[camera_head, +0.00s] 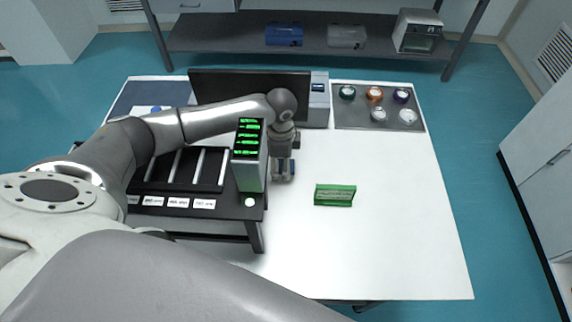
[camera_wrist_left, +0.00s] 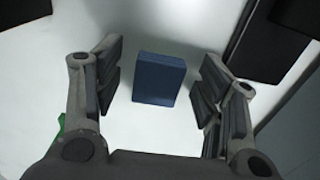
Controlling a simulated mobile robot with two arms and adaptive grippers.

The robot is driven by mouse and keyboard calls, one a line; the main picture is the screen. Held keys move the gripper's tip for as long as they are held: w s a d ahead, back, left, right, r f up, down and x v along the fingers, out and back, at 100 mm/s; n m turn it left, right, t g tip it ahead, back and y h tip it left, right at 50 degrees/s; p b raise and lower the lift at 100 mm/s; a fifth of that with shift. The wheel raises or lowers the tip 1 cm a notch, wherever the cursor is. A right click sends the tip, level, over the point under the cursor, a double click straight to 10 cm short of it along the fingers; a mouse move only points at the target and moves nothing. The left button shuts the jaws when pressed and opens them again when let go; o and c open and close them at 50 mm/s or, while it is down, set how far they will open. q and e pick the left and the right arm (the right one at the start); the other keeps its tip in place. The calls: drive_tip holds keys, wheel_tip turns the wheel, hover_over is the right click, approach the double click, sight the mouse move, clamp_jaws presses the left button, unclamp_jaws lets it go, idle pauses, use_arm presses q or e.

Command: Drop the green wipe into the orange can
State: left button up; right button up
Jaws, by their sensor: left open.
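A green piece (camera_head: 335,194) stands on the white table right of my left gripper; it is the only large green item lying there, but I cannot tell for sure that it is the wipe. A round can with an orange rim and pale top (camera_head: 374,93) stands on the grey mat at the back right. My left gripper (camera_head: 284,175) points down right of the black rack, its fingers open. In the left wrist view a blue block (camera_wrist_left: 159,79) lies between the spread fingers, apart from both. A green edge (camera_wrist_left: 61,124) shows there at the left. My right gripper is not in view.
Several other round cans share the grey mat (camera_head: 347,121). A black rack (camera_head: 190,168) with a tall unit (camera_head: 249,155) showing green lights stands left of my left gripper. A dark panel (camera_head: 240,84) stands behind. The table's front right is clear.

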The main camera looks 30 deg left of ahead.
use_arm(q)
drive_tip(key=c, duration=0.8)
drive_tip(key=shift+c, duration=0.2)
